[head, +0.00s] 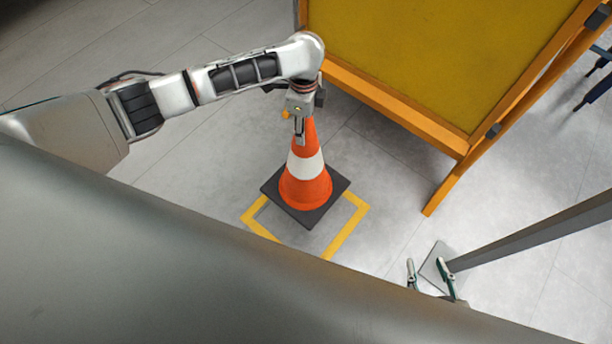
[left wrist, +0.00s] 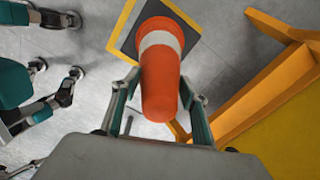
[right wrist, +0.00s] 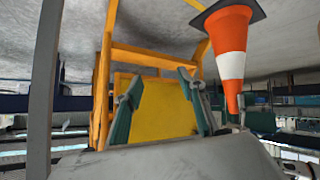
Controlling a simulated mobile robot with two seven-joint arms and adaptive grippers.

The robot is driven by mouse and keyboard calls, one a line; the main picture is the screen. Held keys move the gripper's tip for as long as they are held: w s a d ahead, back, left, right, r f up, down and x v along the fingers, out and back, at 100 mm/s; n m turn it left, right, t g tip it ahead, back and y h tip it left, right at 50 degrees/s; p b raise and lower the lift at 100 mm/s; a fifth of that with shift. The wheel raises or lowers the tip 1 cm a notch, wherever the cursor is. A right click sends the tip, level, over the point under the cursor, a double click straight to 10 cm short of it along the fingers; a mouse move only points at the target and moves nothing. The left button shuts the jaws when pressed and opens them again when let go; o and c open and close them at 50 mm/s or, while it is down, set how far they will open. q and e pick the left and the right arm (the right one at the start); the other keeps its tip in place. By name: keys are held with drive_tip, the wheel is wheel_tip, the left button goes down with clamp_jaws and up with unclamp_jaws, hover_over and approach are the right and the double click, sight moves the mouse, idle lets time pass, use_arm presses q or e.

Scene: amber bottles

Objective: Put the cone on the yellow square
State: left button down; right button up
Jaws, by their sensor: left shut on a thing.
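The orange cone (head: 306,190) with a white band and a dark square base stands upright over the yellow square (head: 345,232), an outline on the floor. I cannot tell if the base touches the floor. My left gripper (head: 301,128) is shut on the cone's tip from above. In the left wrist view the cone (left wrist: 160,75) sits between the fingers, with yellow tape (left wrist: 122,25) beside its base. My right gripper (head: 430,276) is open and empty; its fingers are apart in the right wrist view (right wrist: 158,95).
An orange-framed yellow board (head: 430,60) stands right behind the cone, one leg reaching the floor at its right. A grey post (head: 530,232) with a flat foot plate is near my right gripper. Floor left of the cone is clear.

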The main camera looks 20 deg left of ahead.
sight(304, 151)
use_arm(q)
drive_tip(key=f+b, duration=0.2)
drive_tip(key=f, duration=0.4)
drive_tip(key=f+b, duration=0.2)
drive_tip(key=f, duration=0.3)
drive_tip(key=shift+s+f+b, duration=0.2)
drive_tip(key=shift+f+b, duration=0.15)
drive_tip(key=shift+w+f+b, duration=0.3)
drive_tip(key=shift+f+b, duration=0.2)
drive_tip(key=shift+f, duration=0.6)
drive_tip(key=f, duration=0.1)
drive_tip(key=f+b, duration=0.2)
drive_tip(key=shift+s+f, duration=0.25)
drive_tip(key=shift+f, duration=0.1)
drive_tip(key=shift+w, duration=0.25)
drive_tip(key=c, duration=1.6)
unclamp_jaws()
drive_tip(key=shift+f, duration=0.15)
drive_tip(key=o, duration=0.5)
use_arm(e)
drive_tip(key=w+a+r+m+y, duration=0.1)
drive_tip(key=w+a+r, duration=0.1)
drive_tip(key=a, duration=0.3)
drive_tip(key=shift+a+t+y, duration=0.2)
drive_tip(key=shift+t+y, duration=0.2)
